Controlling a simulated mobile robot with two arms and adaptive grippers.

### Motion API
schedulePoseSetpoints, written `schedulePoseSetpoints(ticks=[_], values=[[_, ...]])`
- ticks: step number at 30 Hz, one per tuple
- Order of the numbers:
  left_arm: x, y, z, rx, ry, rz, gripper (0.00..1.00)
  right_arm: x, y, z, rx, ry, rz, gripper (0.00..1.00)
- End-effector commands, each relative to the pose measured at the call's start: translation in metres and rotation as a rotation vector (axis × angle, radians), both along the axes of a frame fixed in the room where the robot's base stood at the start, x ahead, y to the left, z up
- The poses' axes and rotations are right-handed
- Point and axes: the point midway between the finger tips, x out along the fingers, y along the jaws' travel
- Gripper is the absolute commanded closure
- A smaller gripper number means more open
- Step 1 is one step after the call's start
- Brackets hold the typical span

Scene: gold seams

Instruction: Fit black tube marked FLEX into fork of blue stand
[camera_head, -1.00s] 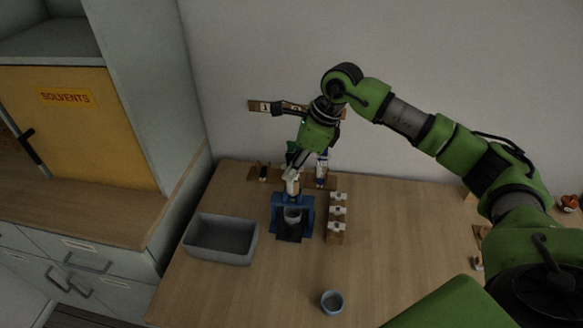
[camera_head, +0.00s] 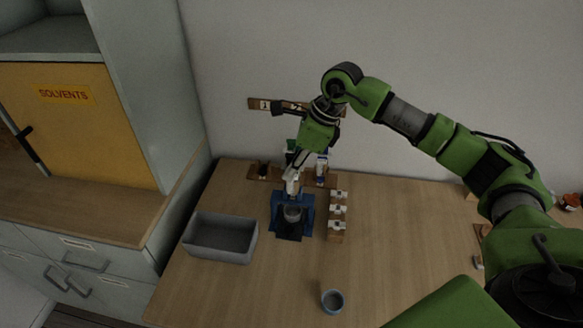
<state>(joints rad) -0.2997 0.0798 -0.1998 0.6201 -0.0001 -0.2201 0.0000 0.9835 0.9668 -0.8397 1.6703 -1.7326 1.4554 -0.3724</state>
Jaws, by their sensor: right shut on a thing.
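The blue stand (camera_head: 308,208) stands on the table near the back, with a grey cup-like part (camera_head: 292,214) in its middle. My right gripper (camera_head: 292,188) points down right at the top of the stand. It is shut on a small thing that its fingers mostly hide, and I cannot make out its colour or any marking. No FLEX lettering is readable at this size. The stand's fork is hidden by the gripper. My left gripper is not in view.
A grey open bin (camera_head: 221,237) lies left of the stand. A wooden block with several white pieces (camera_head: 337,230) is close on its right. A white and blue tube (camera_head: 321,167) stands in the rack. A small grey cup (camera_head: 332,301) is nearer. The table's right middle is clear.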

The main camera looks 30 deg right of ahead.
Motion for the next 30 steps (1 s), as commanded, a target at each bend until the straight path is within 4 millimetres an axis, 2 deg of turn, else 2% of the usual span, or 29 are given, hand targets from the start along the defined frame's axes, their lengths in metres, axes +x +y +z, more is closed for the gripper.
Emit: schedulePoseSetpoints(ticks=[8, 9, 11, 26, 30], values=[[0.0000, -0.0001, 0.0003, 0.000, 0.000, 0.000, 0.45, 0.0002, 0.0001, 0.0007, 0.001, -0.001, 0.000, 1.00], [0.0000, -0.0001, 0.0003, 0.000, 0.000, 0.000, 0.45, 0.0002, 0.0001, 0.0007, 0.001, -0.001, 0.000, 0.81], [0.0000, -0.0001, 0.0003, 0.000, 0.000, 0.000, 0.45, 0.0002, 0.0001, 0.0007, 0.001, -0.001, 0.000, 0.69], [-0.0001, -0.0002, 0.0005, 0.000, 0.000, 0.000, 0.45, 0.0000, 0.0000, 0.0005, 0.000, 0.000, 0.000, 0.69], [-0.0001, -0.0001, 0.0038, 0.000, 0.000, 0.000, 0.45, -0.0009, -0.0017, 0.0061, -0.001, -0.001, 0.000, 0.69]])
